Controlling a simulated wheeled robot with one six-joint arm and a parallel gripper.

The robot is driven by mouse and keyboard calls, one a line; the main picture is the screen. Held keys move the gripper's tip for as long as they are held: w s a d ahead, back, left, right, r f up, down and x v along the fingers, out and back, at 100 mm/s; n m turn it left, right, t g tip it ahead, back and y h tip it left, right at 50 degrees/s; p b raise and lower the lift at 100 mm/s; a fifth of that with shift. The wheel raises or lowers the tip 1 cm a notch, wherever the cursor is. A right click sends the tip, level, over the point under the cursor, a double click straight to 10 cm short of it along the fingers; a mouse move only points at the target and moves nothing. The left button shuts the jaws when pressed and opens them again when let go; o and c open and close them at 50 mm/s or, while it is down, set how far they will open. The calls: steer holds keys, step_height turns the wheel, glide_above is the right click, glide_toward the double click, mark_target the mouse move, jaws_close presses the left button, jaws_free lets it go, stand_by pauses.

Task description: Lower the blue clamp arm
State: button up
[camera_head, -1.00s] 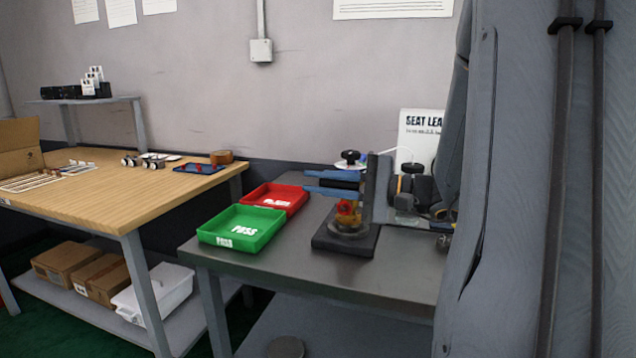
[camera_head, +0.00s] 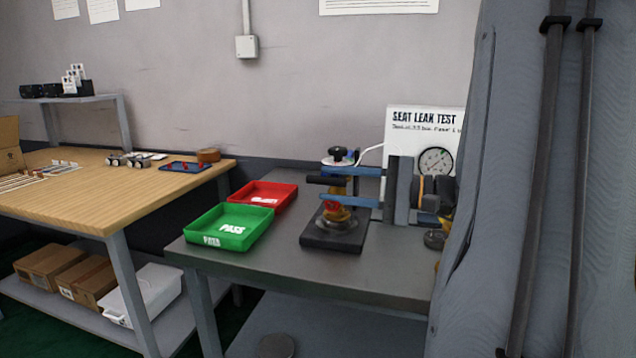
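My gripper (camera_head: 322,187) is at the test fixture, its two blue fingers pointing left from a grey palm. The fingers are open, one above the other. A dark bar (camera_head: 322,181) shows between them at their tips; I cannot tell whether they touch it. The fixture has a black base (camera_head: 333,240) with a brass valve body and a red part (camera_head: 331,206) on it. A black knob (camera_head: 339,154) stands above the upper finger, with a little blue under it that may be the clamp arm. The clamp arm is mostly hidden by my fingers.
A green PASS tray (camera_head: 228,240) and a red tray (camera_head: 262,195) sit left of the fixture on the grey table (camera_head: 300,275). A SEAT LEAK TEST panel (camera_head: 400,118) with a gauge stands behind my gripper. A wooden bench (camera_head: 130,195) is at the left.

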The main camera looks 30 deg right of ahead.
steer(key=shift+v, duration=0.8)
steer(key=shift+a, duration=0.1)
